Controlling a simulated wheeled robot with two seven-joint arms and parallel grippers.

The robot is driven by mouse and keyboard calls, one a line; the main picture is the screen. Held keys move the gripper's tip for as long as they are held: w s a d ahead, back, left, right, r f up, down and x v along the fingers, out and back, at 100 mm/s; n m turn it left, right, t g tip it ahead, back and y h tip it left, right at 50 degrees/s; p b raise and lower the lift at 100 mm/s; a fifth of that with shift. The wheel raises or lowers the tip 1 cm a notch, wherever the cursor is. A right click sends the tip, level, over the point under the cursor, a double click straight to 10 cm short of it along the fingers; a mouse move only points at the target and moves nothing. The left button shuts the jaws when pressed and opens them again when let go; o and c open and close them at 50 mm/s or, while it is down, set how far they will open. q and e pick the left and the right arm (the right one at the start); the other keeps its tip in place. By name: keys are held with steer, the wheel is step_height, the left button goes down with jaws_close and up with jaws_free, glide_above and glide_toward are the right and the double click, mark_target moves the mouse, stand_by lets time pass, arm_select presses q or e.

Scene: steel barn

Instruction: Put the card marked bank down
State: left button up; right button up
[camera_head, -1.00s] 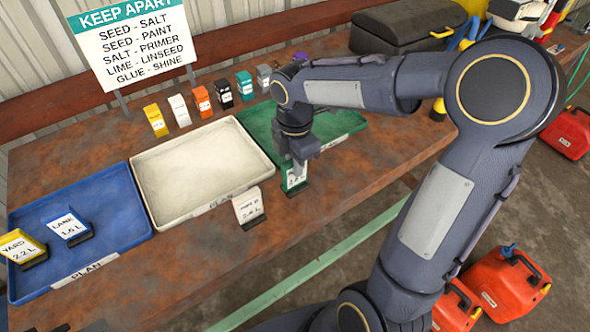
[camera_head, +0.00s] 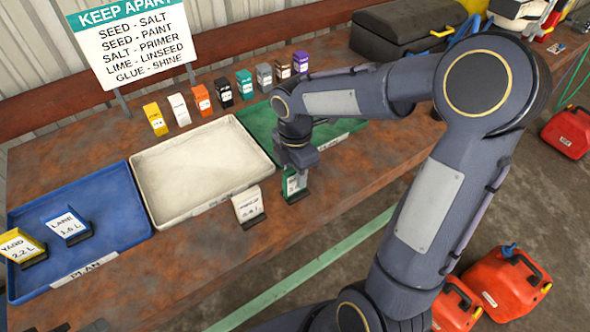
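My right gripper (camera_head: 298,168) points down over the front of the workbench, right of the white card. It is shut on a green card (camera_head: 292,184) with a black base, held upright close to the bench top near the front of the green tray. The lettering on this card is too small to read, so I cannot confirm that it says bank. Whether its base touches the bench is unclear. A white card (camera_head: 248,206) stands just to its left, its lettering also unclear. Only small dark parts show at the bottom left edge; I cannot tell whether they are my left gripper.
Blue tray (camera_head: 120,237), white tray (camera_head: 200,165) and green tray (camera_head: 262,128) lie in a row. The yellow YARD card (camera_head: 20,247) and blue LANE card (camera_head: 68,227) are at the blue tray. A keep-apart sign (camera_head: 130,45) stands behind.

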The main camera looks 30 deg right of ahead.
steer(key=shift+r, duration=0.1)
step_height(320, 180, up, 11)
steer(key=s+a+f+m+t+y, duration=0.1)
steer(key=s+a+m+t+y, duration=0.1)
steer(key=s+m, duration=0.6)
steer(key=s+a+f+m+t+y, duration=0.1)
steer(key=s+a+f+m+t, duration=0.1)
steer(key=s+m, duration=0.7)
steer(key=m+t, duration=0.1)
steer(key=m, duration=0.2)
steer(key=shift+f+m+t+y+p, duration=0.3)
steer(key=shift+y+p, duration=0.1)
steer(key=shift+a, duration=0.1)
